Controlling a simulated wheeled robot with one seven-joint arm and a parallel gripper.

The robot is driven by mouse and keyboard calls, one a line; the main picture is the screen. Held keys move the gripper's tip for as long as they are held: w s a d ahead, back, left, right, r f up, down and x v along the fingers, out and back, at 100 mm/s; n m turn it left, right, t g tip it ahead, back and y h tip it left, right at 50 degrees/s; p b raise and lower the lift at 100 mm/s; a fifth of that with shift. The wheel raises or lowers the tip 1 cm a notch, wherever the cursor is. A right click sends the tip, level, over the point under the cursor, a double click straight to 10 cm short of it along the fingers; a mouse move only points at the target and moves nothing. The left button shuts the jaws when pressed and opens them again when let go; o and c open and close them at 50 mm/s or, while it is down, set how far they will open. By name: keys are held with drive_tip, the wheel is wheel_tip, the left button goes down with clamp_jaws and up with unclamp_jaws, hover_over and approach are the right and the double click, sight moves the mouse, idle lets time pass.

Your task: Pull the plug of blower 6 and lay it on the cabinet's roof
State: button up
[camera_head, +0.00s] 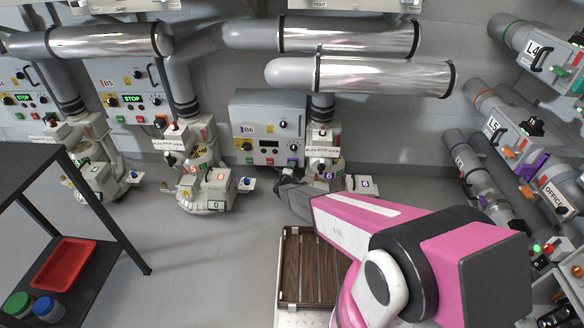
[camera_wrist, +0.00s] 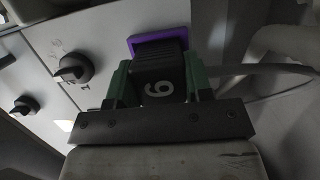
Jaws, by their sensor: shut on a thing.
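The grey cabinet marked B6 (camera_head: 268,125) stands against the back wall, its flat roof (camera_head: 265,97) clear. My gripper (camera_head: 285,187) is low at the cabinet's lower right front. A purple piece (camera_wrist: 158,40) lies at the plug's far end, against the cabinet's front panel. I cannot tell whether the plug is fully seated.
Black knobs (camera_wrist: 73,68) sit on the panel left of the plug. The blower (camera_head: 323,150) and its pipe rise right of the cabinet, with big silver ducts (camera_head: 360,76) above. A dark shelf (camera_head: 40,170) stands at left, and a slatted wooden crate (camera_head: 284,265) lies below my arm.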

drive_tip(key=shift+s, duration=0.15)
drive_tip(key=shift+d+v, duration=0.2)
drive_tip(key=shift+v, duration=0.7)
drive_tip(key=shift+d+v, duration=0.25)
drive_tip(key=shift+v, duration=0.7)
drive_tip(key=shift+d+v, duration=0.2)
drive_tip(key=shift+v, duration=0.7)
drive_tip(key=shift+s, duration=0.3)
drive_tip(key=shift+s, duration=0.2)
wheel_tip(320, 180, up, 42)
idle(4.3)
